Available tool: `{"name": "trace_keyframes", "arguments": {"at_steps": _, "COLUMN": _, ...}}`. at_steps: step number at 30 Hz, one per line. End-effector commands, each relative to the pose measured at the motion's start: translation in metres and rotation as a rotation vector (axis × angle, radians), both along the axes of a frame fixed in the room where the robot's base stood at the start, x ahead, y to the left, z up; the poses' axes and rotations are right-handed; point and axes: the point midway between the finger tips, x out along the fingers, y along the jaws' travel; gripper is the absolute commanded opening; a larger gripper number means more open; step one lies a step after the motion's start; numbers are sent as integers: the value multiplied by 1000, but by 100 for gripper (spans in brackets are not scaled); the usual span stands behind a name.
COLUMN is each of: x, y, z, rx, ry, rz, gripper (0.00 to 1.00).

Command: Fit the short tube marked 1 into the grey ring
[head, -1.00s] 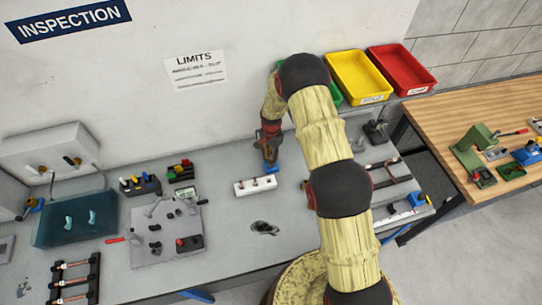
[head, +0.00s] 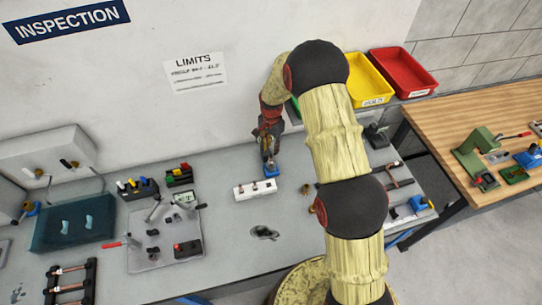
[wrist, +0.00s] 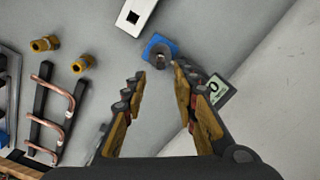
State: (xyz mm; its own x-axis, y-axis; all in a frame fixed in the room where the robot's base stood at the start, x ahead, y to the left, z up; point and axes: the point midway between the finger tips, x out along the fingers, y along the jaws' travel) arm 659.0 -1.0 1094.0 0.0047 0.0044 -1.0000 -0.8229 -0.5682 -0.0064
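My gripper (head: 268,146) points down over the back of the grey bench, close above a small blue block (head: 271,171). In the wrist view my gripper (wrist: 158,72) is open, with no object between its fingers. The blue block (wrist: 151,46) lies just beyond the fingertips and carries a dark round part with a brownish middle. I cannot tell whether that part is the grey ring. A white block (head: 246,190) with dark openings sits beside the blue block; its end (wrist: 130,22) shows a square hole. I cannot make out the tube marked 1.
Brass fittings (wrist: 45,44) and a rack of bent copper tubes (wrist: 72,103) lie to one side. A grey fixture plate (head: 150,255) is at left. Yellow (head: 363,80) and red (head: 403,73) bins stand at the back right. A small display (wrist: 219,91) shows behind the right finger.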

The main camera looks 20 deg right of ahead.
Motion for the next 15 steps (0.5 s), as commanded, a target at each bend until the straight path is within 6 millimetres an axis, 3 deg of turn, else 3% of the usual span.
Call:
{"name": "trace_keyframes", "arguments": {"at_steps": 6, "x": 0, "y": 0, "z": 26, "rx": 0, "ry": -1, "rz": 0, "gripper": 29}}
{"name": "trace_keyframes", "arguments": {"at_steps": 15, "x": 0, "y": 0, "z": 32, "rx": 0, "ry": 0, "rz": 0, "gripper": 29}}
